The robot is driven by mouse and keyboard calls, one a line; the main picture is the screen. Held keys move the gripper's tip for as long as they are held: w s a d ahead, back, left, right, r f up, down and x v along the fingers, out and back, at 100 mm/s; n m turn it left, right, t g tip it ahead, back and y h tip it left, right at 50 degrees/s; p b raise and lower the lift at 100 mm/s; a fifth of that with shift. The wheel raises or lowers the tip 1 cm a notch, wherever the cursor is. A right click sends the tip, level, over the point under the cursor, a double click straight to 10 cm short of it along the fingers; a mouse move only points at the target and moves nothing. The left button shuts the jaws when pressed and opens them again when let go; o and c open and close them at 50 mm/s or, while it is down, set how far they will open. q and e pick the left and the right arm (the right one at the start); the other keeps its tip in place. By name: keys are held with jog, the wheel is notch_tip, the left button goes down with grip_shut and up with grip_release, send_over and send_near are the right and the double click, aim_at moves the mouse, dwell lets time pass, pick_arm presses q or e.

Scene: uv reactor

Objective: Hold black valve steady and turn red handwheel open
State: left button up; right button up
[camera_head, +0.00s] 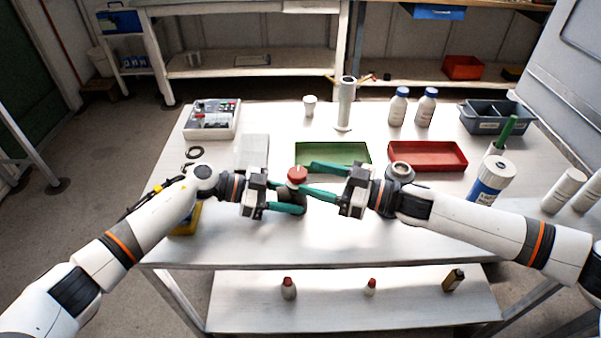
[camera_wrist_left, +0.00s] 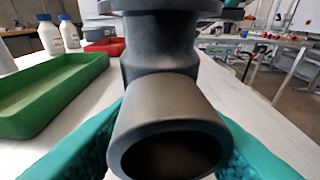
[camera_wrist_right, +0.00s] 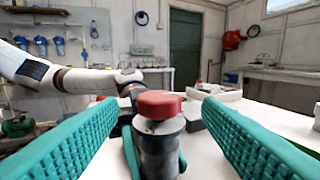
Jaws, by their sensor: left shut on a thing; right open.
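The black valve (camera_head: 291,194) stands upright on the white table, with the red handwheel (camera_head: 297,174) on top. My left gripper (camera_head: 302,208) is shut on the valve body, low down. In the left wrist view, the dark valve (camera_wrist_left: 165,115) fills the middle, its round open port facing the camera, with teal fingers on both sides. My right gripper (camera_head: 308,177) is open at handwheel height, coming from the right. In the right wrist view, the red handwheel (camera_wrist_right: 158,103) lies between the two teal fingers with a gap on each side. The valve's base is partly hidden.
A green tray (camera_head: 355,167) and a red tray (camera_head: 450,168) lie behind the grippers. A white-and-blue container (camera_head: 490,181) stands at the right. A control box (camera_head: 212,120) sits at the back left. The front of the tabletop is mostly clear.

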jog(key=shift+s+d, duration=0.2)
jog(key=shift+d, duration=0.3)
jog(key=s+a+n, duration=0.3)
jog(key=s+a, duration=0.2)
jog(key=a, duration=0.6)
jog(key=m+t+h, duration=1.2)
jog(key=m+h, duration=0.4)
send_near(297, 166)
jog(key=w, duration=1)
jog(key=shift+a+r, duration=0.15)
jog(key=shift+a, duration=0.05)
jog(key=shift+c, duration=0.3)
